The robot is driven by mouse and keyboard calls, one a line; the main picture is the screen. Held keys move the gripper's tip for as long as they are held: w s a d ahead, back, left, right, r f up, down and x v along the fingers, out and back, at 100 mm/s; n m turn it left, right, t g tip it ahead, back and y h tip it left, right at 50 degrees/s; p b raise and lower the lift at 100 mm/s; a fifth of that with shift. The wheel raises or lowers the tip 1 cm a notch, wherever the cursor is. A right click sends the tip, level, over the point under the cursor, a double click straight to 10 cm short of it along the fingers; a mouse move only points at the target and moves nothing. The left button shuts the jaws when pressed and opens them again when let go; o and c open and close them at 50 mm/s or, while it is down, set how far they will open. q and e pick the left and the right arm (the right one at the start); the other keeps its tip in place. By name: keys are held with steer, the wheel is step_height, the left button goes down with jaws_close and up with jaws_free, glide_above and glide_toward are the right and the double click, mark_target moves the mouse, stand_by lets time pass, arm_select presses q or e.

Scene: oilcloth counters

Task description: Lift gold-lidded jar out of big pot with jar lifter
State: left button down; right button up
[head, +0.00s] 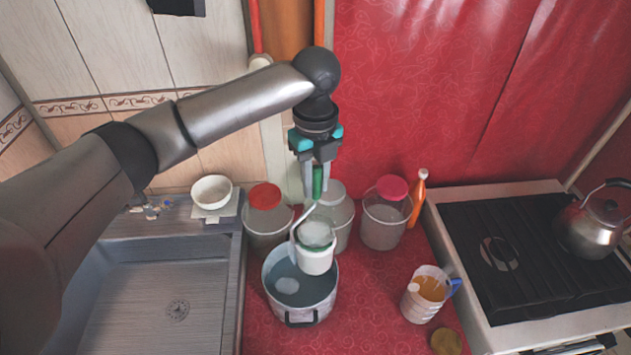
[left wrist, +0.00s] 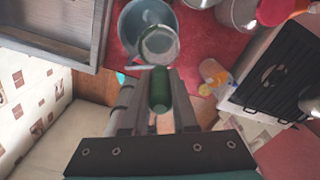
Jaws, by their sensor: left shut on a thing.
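My left gripper (head: 317,190) is shut on the green handle (head: 317,182) of a tool with a pale bent rod. The handle also shows between the fingers in the left wrist view (left wrist: 160,90). At the rod's lower end is a white cylindrical thing (head: 316,262) with a greyish top, over the right part of the big pot (head: 301,316). I cannot tell whether it is a jar or part of the tool. The metal pot holds liquid, with a pale round patch (head: 287,285) in it. No gold lid is clear on anything in the pot. My right gripper is not in view.
Lidded containers, red (head: 265,197), whitish (head: 331,191) and pink (head: 391,188), stand behind the pot. An orange bottle (head: 417,195), a measuring jug (head: 425,298) and a gold disc (head: 446,341) are to the right. A sink (head: 180,275) lies left, a stove with a kettle (head: 592,222) right.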

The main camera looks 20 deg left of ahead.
arm_select(q)
steer(key=s+d, duration=0.3)
steer(key=d, duration=0.4)
steer(key=s+d, duration=0.3)
steer(key=d, duration=0.4)
steer(key=shift+d, duration=0.25)
stand_by(1.2)
stand_by(0.6)
